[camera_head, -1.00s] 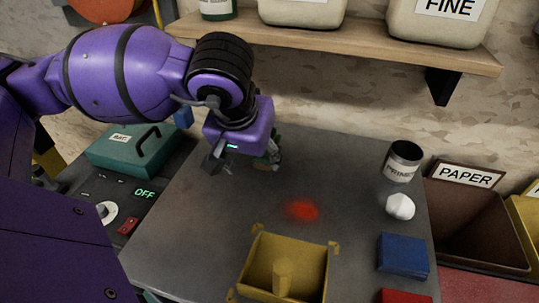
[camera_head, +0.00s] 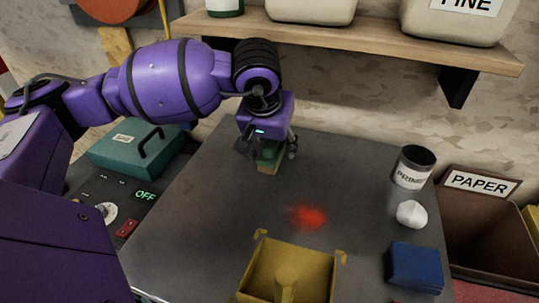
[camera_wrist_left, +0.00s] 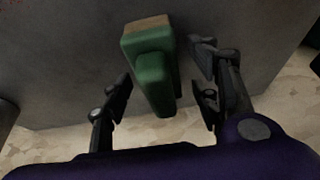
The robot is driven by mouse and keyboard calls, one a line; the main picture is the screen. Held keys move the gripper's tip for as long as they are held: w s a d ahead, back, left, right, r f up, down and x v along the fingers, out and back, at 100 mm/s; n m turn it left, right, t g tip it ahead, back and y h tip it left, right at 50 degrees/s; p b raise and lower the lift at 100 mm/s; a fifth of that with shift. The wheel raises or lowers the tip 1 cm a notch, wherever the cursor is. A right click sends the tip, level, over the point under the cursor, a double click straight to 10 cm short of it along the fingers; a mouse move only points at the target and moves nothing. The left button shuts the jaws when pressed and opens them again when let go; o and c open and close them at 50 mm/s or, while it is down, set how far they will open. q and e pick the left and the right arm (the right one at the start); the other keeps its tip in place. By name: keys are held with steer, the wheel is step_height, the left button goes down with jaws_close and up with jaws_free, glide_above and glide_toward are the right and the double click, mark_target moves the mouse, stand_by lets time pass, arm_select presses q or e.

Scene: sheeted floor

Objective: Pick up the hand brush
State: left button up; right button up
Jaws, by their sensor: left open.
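The hand brush (camera_head: 268,158) has a green body with a tan edge and stands on the grey table (camera_head: 215,200) near its back. In the left wrist view the brush (camera_wrist_left: 153,75) lies between the two fingers, with a gap on each side. My left gripper (camera_head: 270,150) is open around the brush in the head view; its fingers also show in the left wrist view (camera_wrist_left: 163,92). The fingers partly hide the brush in the head view. My right gripper is not in view.
A yellow tray (camera_head: 255,268) with a post is at the table's front, behind it a red patch (camera_head: 309,216). A primer can (camera_head: 411,168), a white lump (camera_head: 411,214) and a blue block (camera_head: 415,268) line the right side. A wooden shelf (camera_head: 350,38) overhangs the back.

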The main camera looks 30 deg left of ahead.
arm_select(q)
steer(key=shift+r, duration=0.1)
steer(key=shift+c, duration=0.2)
steer(key=c, duration=1.3)
steer(key=shift+r, duration=0.1)
steer(key=shift+r, duration=0.25)
steer(key=r, duration=0.3)
steer(key=shift+s+d+r, duration=0.1)
steer(key=shift+d+r, duration=0.15)
steer(key=shift+d, duration=0.1)
steer(key=s+d+r, duration=0.2)
steer(key=d+r, duration=0.1)
steer(key=s+d+r, duration=0.3)
steer(key=d, duration=0.1)
steer(key=s+d+r, duration=0.2)
steer(key=d+r, duration=0.1)
steer(key=d, duration=0.1)
steer(key=shift+s+p, duration=0.15)
steer(key=shift+p, duration=0.25)
